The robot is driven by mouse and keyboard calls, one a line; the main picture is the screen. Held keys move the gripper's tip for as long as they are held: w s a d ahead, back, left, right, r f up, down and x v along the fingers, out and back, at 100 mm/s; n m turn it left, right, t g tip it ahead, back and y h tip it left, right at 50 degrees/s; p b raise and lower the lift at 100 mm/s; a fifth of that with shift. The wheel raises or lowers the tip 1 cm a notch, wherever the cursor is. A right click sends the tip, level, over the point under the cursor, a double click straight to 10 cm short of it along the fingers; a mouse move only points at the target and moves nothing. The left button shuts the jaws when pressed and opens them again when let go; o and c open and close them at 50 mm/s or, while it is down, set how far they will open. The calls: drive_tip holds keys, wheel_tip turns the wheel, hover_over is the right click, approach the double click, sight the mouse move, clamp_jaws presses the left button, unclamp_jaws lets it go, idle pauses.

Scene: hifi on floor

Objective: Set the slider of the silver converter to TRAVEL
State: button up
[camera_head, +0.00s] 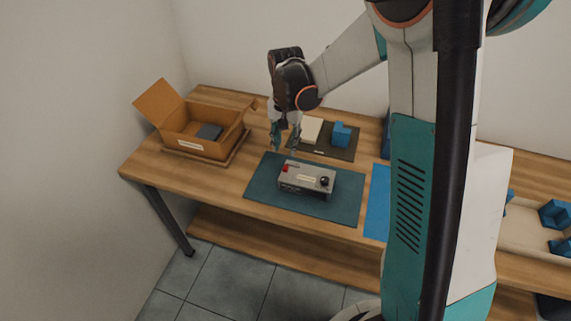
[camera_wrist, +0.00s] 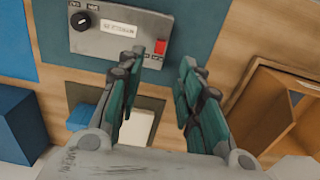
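The silver converter (camera_head: 308,179) lies on a dark teal mat (camera_head: 260,189) on the table. It carries a red slider (camera_head: 285,169) at its left end and a black knob (camera_head: 324,181) at its right. In the wrist view the converter (camera_wrist: 108,40) is at the top, with the red slider (camera_wrist: 160,47) on its right side and the knob (camera_wrist: 81,21) on its left. The lettering near the slider is too small to read. My gripper (camera_head: 286,150) is open and empty, above the table just behind the converter's slider end. The fingers (camera_wrist: 158,95) do not touch the converter.
An open cardboard box (camera_head: 203,130) with a dark item inside stands at the left. Behind the mat, a dark tray (camera_head: 335,152) holds a white block (camera_head: 311,130) and a blue block (camera_head: 341,134). A blue sheet (camera_head: 376,205) lies right of the mat. Blue pieces sit further right.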

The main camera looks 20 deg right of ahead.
sight(286, 167)
wheel_tip(286, 167, down, 10)
drive_tip(key=b, duration=0.2)
drive_tip(key=shift+r+b, duration=0.25)
drive_tip(key=shift+b, duration=0.05)
clamp_jaws()
